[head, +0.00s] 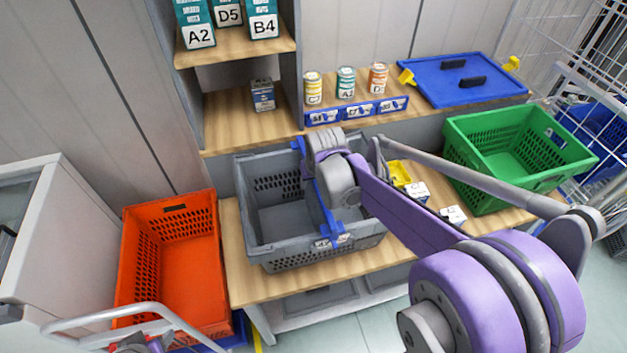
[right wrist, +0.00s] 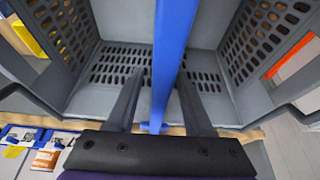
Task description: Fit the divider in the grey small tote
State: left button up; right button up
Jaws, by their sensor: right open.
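The grey small tote (head: 262,240) stands on the wooden bench in the middle of the head view. How deep the divider sits is not clear. My right gripper (head: 322,165) is over the tote at the divider; its fingertips are hidden in the head view. In the right wrist view the right gripper (right wrist: 160,80) is open, one finger on each side of the divider (right wrist: 172,50), with gaps showing. My left gripper does not show.
An orange tote (head: 172,325) is at left and a green tote (head: 478,200) at right. A blue lid (head: 430,75), small cans and a blue label strip (head: 357,111) are on the ledge behind. A yellow bin (head: 399,174) and white boxes (head: 453,215) lie right of the grey tote.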

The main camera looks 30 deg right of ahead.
jog(key=p+v, duration=0.1)
jog(key=v, duration=1.1)
jog(key=shift+r, duration=0.3)
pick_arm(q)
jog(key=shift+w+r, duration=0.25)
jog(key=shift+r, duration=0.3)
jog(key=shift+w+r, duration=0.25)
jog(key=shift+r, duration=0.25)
